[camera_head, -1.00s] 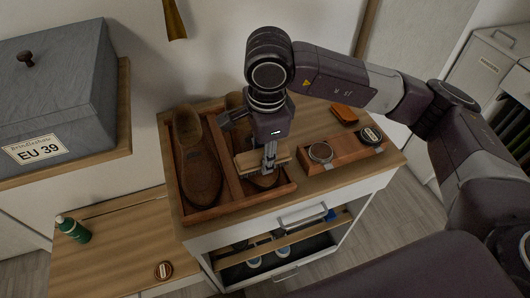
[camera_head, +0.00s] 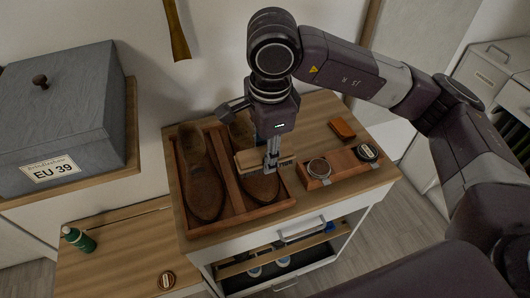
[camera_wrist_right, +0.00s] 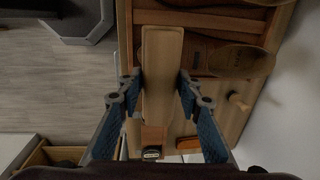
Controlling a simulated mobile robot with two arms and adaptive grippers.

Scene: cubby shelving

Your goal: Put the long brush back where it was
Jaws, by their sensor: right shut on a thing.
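The long brush (camera_head: 248,158) has a pale wooden back. In the head view it is held above the right compartment of the wooden shoe tray (camera_head: 236,183), partly covering the right shoe. My right gripper (camera_head: 272,160) is shut on it and points downward. In the right wrist view the brush (camera_wrist_right: 162,75) lies lengthwise between the two fingers of my right gripper (camera_wrist_right: 160,95). Whether the brush touches the shoe cannot be told. My left gripper is not in view.
A brown shoe (camera_head: 203,178) stands in the tray's left compartment. To the tray's right are a wooden block with two tins (camera_head: 319,168) and a small orange-brown block (camera_head: 342,129). A grey box (camera_head: 60,120) stands at left.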

